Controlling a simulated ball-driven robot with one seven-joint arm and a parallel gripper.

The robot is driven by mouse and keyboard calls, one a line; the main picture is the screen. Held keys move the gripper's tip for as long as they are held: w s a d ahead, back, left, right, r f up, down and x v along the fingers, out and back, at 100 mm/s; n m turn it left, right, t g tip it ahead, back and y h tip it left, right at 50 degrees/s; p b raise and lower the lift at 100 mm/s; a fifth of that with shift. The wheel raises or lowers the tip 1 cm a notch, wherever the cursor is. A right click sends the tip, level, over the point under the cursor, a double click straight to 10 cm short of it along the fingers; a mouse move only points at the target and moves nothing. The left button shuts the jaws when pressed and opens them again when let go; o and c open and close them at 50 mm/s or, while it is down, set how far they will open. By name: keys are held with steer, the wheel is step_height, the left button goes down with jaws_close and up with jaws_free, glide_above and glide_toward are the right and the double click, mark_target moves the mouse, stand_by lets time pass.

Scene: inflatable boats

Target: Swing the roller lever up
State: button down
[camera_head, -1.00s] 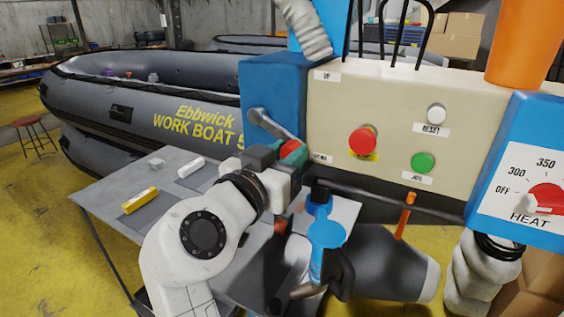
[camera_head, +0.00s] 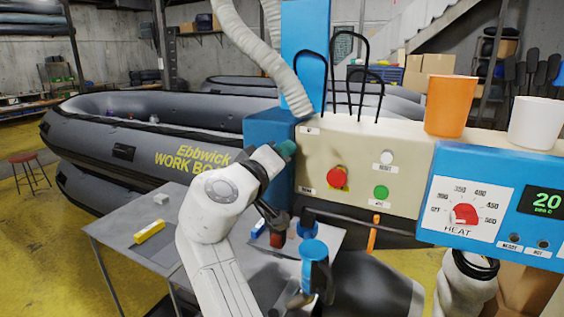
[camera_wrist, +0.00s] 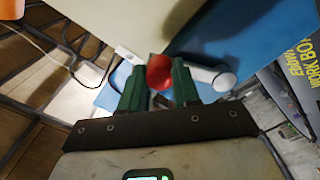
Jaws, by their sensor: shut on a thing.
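The green fingers of my gripper (camera_wrist: 159,86) are closed on both sides of the red knob. In the head view my gripper (camera_head: 287,149) is at the upper right part of the blue housing (camera_head: 262,128), nearer the upper panel label than the lower one. The lever and knob are hidden there behind my gripper and arm.
The cream panel (camera_head: 355,160) carries a red button (camera_head: 337,177), a green button (camera_head: 381,192) and a white button (camera_head: 387,157). A grey table (camera_head: 115,225) holds a yellow block (camera_head: 149,232). A blue-topped fixture (camera_head: 314,251) stands close right of my arm.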

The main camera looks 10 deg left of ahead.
steer(key=shift+w+a+r+n+p, duration=0.1)
steer(key=shift+a+r+n+p, duration=0.15)
steer(key=shift+r+n+p, duration=0.25)
steer(key=shift+w+a+r+n+p, duration=0.1)
steer(key=shift+a+r+n+p, duration=0.15)
steer(key=shift+n, duration=0.35)
steer(key=shift+s+r, duration=0.1)
steer(key=c, duration=0.8)
jaws_free()
steer(key=b+v, duration=0.3)
steer(key=v, duration=0.7)
steer(key=shift+s, duration=0.35)
steer(key=shift+a, duration=0.15)
